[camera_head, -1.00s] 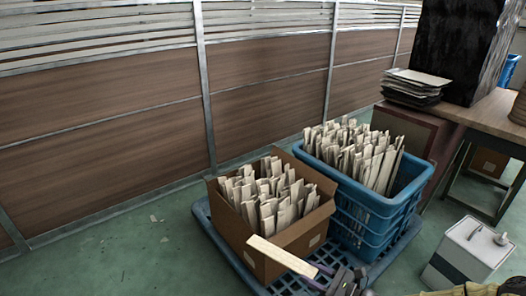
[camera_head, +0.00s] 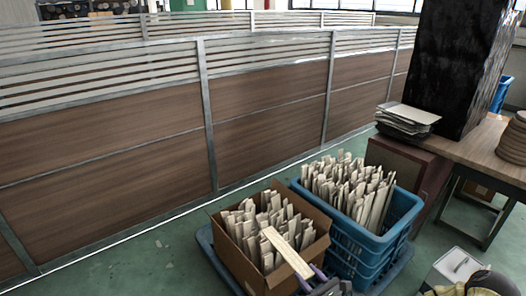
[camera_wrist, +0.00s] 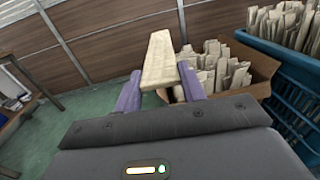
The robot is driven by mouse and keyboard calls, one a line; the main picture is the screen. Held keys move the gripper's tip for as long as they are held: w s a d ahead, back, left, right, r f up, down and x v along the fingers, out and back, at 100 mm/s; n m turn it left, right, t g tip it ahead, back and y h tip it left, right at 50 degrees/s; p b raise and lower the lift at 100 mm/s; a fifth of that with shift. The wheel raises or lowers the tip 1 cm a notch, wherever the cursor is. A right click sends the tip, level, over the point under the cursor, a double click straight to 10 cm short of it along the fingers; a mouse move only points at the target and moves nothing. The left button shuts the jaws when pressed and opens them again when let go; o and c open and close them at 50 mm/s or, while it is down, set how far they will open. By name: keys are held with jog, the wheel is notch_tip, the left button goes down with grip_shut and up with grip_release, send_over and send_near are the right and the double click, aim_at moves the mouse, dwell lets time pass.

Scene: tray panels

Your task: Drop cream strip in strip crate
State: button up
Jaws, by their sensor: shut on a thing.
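My gripper (camera_head: 313,279) is shut on a cream strip (camera_head: 287,252) at the bottom of the head view. The strip sticks out from the purple fingers and overlaps the cardboard box in the picture. In the wrist view, the strip (camera_wrist: 160,58) points away between the two fingers (camera_wrist: 161,90). The open cardboard box (camera_head: 238,264) holds several upright cream strips. The blue plastic crate (camera_head: 358,240), right beside it, is also full of cream strips. The pictures do not settle which of the two is the strip crate. Part of the box is hidden behind my gripper.
Both containers stand on a blue pallet (camera_head: 207,240) on the green floor. A wood-panelled partition (camera_head: 270,115) runs behind them. Floor to the left is clear.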

jog(key=r+m+h+p, duration=0.1)
jog(key=r+p, duration=0.1)
jog(key=p, duration=0.1)
jog(key=r+m+t+h+p, duration=0.1)
jog(key=r+p, duration=0.2)
jog(key=shift+w+d+h, duration=0.15)
jog(key=shift+w+h, duration=0.05)
jog(key=shift+h, duration=0.2)
jog(key=r+h+p, duration=0.1)
jog(key=p, duration=0.1)
jog(key=r+m+t+h+p, duration=0.1)
jog(key=p, duration=0.1)
jog(key=shift+d+r+m, duration=0.1)
jog(key=shift+d+m, duration=0.1)
jog(key=shift+m, duration=0.1)
jog(key=r+m+h+p, duration=0.1)
jog(key=p, duration=0.2)
jog(key=s+r+m+h+p, duration=0.1)
jog(key=h+p, duration=0.1)
jog(key=p, duration=0.1)
jog(key=s+r+h+p, duration=0.1)
jog(key=p, duration=0.2)
jog(key=shift+d+m+t+h, duration=0.4)
jog(key=shift+w, duration=0.1)
jog(key=w+r, duration=0.4)
jog(key=r, duration=0.1)
jog(key=shift+w+r, duration=0.15)
jog(key=shift+r, duration=0.1)
